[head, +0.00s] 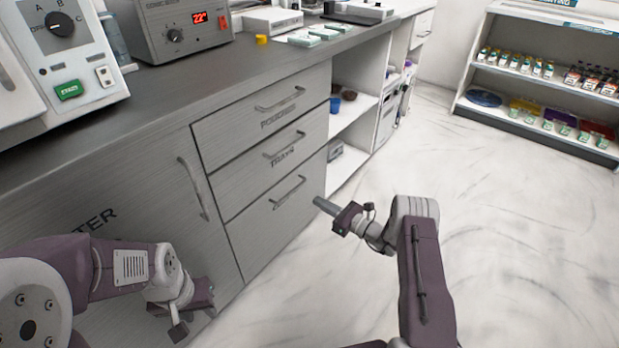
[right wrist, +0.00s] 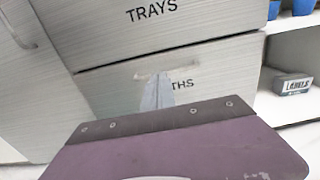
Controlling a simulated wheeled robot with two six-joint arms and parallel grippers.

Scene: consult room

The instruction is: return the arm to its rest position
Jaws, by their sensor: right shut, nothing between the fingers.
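My right arm (head: 418,262) reaches in from the bottom of the head view. Its gripper (head: 322,204) points toward the lower drawers of the grey counter unit, in front of the bottom drawer. The grey fingers are together with nothing between them. In the right wrist view the shut fingers (right wrist: 157,92) overlap the bottom drawer's front and hide part of its label and handle. I cannot tell whether they touch it. My left arm (head: 120,270) is folded low at the left, its gripper (head: 200,310) beside the cabinet door. Its fingers are not clear.
The drawer unit (head: 265,145) and cabinet door (head: 130,215) look closed. Devices stand on the countertop (head: 220,75). Open shelves (head: 350,120) hold cups and a small box to the right of the drawers. A stocked shelf rack (head: 540,80) stands far right. The marble floor (head: 500,220) is clear.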

